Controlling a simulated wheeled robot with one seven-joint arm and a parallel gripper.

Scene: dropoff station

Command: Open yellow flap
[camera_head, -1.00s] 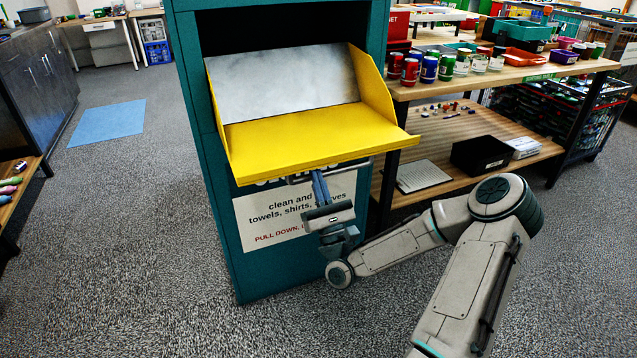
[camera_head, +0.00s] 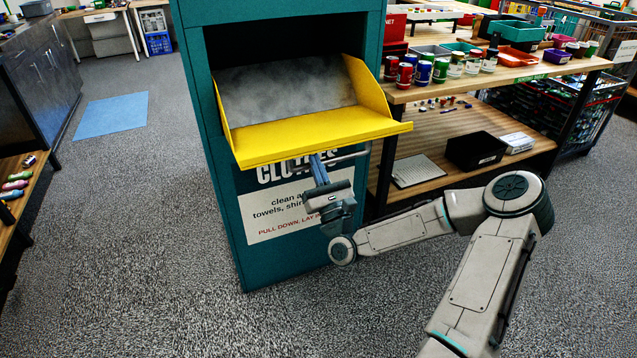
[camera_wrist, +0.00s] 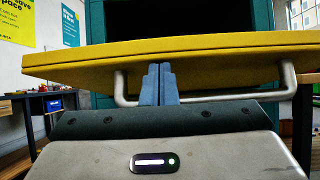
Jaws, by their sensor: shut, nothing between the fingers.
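The yellow flap (camera_head: 310,137) is on the front of a teal clothes drop-off bin (camera_head: 225,215). It is tilted down and outward, with its grey inner panel showing and the dark opening above. In the wrist view the flap's front edge (camera_wrist: 200,48) spans the picture, with a metal bar handle (camera_wrist: 235,96) under it. My gripper (camera_head: 316,160) is below the flap's front edge, by the handle. Its blue fingers (camera_wrist: 159,82) are closed together, with nothing visible between them. Their tips are close to the flap's underside; I cannot tell whether they touch.
A wooden shelf unit (camera_head: 470,160) with cans, trays and a black box stands close on the right of the bin. A blue mat (camera_head: 110,112) lies on the carpet at left. The floor in front of the bin is free.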

